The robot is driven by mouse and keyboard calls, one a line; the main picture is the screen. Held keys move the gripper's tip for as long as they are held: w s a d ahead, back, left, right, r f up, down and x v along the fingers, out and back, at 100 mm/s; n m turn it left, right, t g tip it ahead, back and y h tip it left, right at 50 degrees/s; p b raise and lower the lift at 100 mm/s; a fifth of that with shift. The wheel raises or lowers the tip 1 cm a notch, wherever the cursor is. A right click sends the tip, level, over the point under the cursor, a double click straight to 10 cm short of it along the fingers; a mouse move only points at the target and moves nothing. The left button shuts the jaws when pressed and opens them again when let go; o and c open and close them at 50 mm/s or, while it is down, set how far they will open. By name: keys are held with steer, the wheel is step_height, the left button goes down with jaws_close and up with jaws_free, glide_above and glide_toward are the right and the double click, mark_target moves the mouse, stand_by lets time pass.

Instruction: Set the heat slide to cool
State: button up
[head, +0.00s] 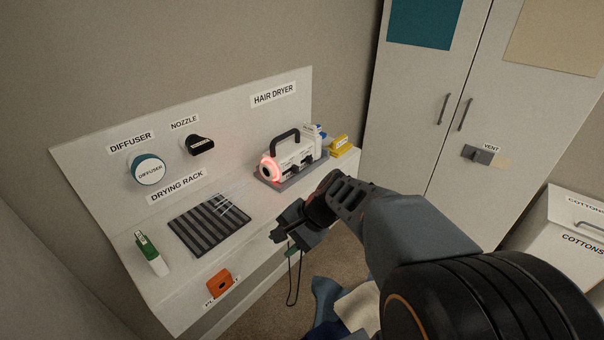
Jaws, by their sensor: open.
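The hair dryer (298,153) is a white body with a black arched handle, on a grey base on the white counter under the HAIR DRYER sign. A red-orange glow rings its left end. Small dark slides and labels show on its near side, too small for me to tell which is the heat slide or how it is set. My gripper (282,227) is open and empty. In the picture it is below the dryer, by the counter's front edge, apart from the dryer.
A striped drying rack (210,224) lies on the counter left of the dryer. A green-and-white bottle (152,256) stands further left. An orange part (219,282) is at the front edge. A yellow box (340,145) is right of the dryer. A dark cord (293,280) hangs below my gripper.

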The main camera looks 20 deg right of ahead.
steer(key=w+d+f+m+t+y+b, duration=0.1)
steer(key=w+d+m+t+y+b, duration=0.2)
steer(key=w+d+m, duration=0.4)
steer(key=m+t+h+b, duration=0.1)
steer(key=m+t+h, duration=0.1)
steer(key=m+t, duration=0.95)
glide_toward(298, 169)
steer(key=shift+m+g, duration=0.55)
steer(key=shift+m, duration=0.1)
steer(key=x, duration=0.5)
steer(key=r+x, duration=0.1)
steer(key=x, duration=0.1)
steer(key=shift+w+a, duration=0.1)
steer(key=shift+w, duration=0.25)
steer(key=shift+w+a+h+p, duration=0.15)
steer(key=shift+w+a, duration=0.05)
steer(key=shift+w, duration=0.25)
steer(key=shift+w+a+h+p, duration=0.15)
steer(key=shift+w+a, duration=0.05)
steer(key=shift+w, duration=0.25)
jaws_close()
steer(key=shift+s, duration=0.1)
